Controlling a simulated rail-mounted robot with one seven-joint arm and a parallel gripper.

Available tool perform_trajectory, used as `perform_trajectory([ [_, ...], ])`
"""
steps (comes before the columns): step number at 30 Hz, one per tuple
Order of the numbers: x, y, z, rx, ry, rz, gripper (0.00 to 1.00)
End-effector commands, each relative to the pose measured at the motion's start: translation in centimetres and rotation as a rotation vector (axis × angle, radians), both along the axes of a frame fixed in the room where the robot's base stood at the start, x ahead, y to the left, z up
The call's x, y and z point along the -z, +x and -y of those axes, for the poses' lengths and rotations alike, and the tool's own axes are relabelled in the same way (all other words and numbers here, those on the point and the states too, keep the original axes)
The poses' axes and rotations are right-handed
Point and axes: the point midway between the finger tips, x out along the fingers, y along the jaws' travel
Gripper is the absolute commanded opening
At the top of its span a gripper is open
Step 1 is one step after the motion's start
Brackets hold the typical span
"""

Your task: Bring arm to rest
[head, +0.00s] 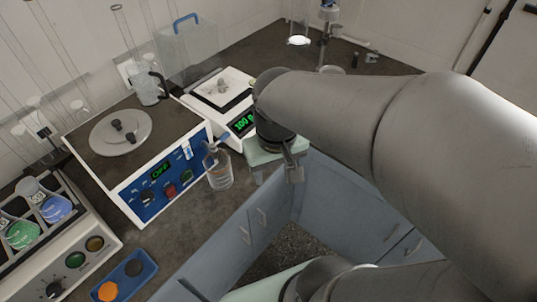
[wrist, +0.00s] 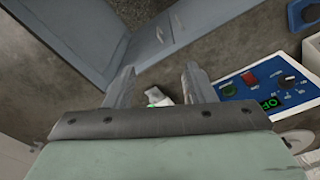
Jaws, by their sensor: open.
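My gripper (wrist: 158,80) is open in the wrist view, its two grey fingers spread apart with nothing held between them. A small pale object with a green patch lies beyond the base of the fingers; I cannot tell what it is. In the head view my arm reaches in from the right, and one finger of my gripper (head: 293,172) hangs down near the bench's front edge, right of the wash bottle (head: 219,168).
A balance (head: 217,93) with a green display stands behind my gripper. A blue-fronted device (head: 158,185) is on the left, with a blue tray (head: 127,277) in front. Blue-grey cabinets (head: 245,225) lie below the bench.

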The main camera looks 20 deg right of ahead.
Motion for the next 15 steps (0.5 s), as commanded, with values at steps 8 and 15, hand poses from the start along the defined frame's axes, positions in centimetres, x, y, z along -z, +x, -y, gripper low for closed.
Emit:
perform_trajectory([
  [8, 1.7, -3.1, 0.0, 0.012, 0.010, -0.005, 0.50],
  [15, 1.7, -3.1, 0.0, 0.012, 0.010, -0.006, 0.50],
])
